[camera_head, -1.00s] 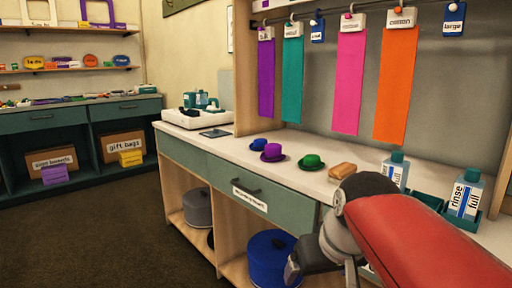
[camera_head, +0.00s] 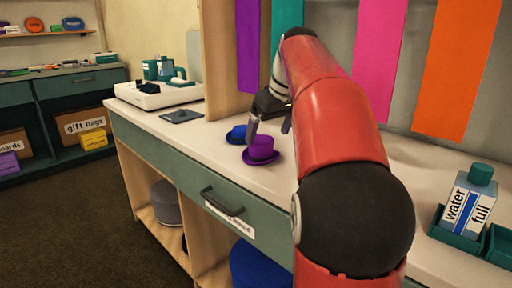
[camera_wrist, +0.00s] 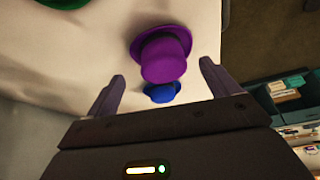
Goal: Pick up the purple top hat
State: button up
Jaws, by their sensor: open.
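The purple top hat (camera_head: 261,151) stands upright on the white counter in the head view. It also shows in the wrist view (camera_wrist: 164,60), between and beyond my fingertips. My gripper (camera_head: 268,125) is open and empty, above and close to the purple hat. Its two fingers show apart in the wrist view (camera_wrist: 158,82). A blue hat (camera_head: 237,134) sits just beside the purple one, to its left and behind in the head view. In the wrist view the blue hat (camera_wrist: 161,92) is partly covered by the purple hat.
A green hat (camera_wrist: 65,3) shows at the top left edge of the wrist view; my arm hides it in the head view. A water bottle (camera_head: 470,200) stands in a green tray at the right. A white machine (camera_head: 160,92) stands at the counter's left end. Cloth strips hang behind.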

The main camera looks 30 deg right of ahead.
aim_at(262, 139)
jog(key=x, duration=0.5)
jog(key=shift+w+a+f+b, duration=0.15)
jog(key=shift+w+a+b, duration=0.15)
jog(key=shift+w, duration=0.2)
jog(key=c, duration=1.1)
jog(key=shift+o, duration=0.2)
notch_tip(262, 139, up, 9)
jog(key=p, duration=0.3)
jog(key=shift+d+r, duration=0.1)
jog(key=shift+r, duration=0.45)
